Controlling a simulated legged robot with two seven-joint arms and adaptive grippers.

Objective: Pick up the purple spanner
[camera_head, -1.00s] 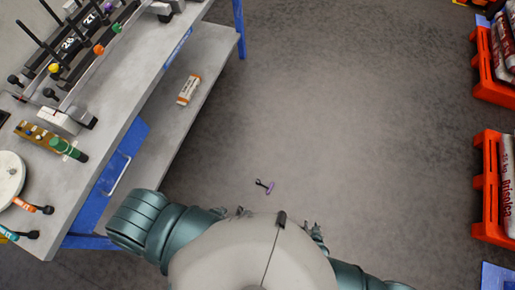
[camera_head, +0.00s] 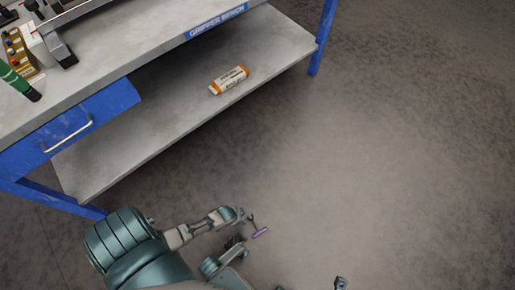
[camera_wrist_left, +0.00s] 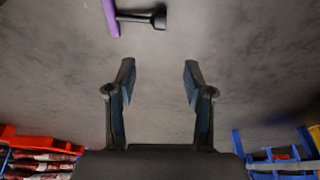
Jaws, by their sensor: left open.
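The purple spanner (camera_head: 260,232) lies on the grey floor. It has a purple bar and a dark shaft, making a T shape. In the left wrist view its purple bar (camera_wrist_left: 110,16) is at the top left, cut by the frame edge, with the dark shaft pointing right. My left gripper (camera_wrist_left: 158,75) is open and empty, and the spanner shows beyond and left of its fingertips, apart from them. In the head view my left gripper (camera_head: 236,241) is close beside the spanner, partly hidden by arm links. Only a small dark part at the bottom edge may belong to my right gripper.
A bench with blue legs and a lower shelf (camera_head: 120,155) stands at the left. An orange and white box (camera_head: 229,80) lies on that shelf. The floor right of the spanner is clear. Red crates (camera_wrist_left: 38,143) with sacks show in the left wrist view.

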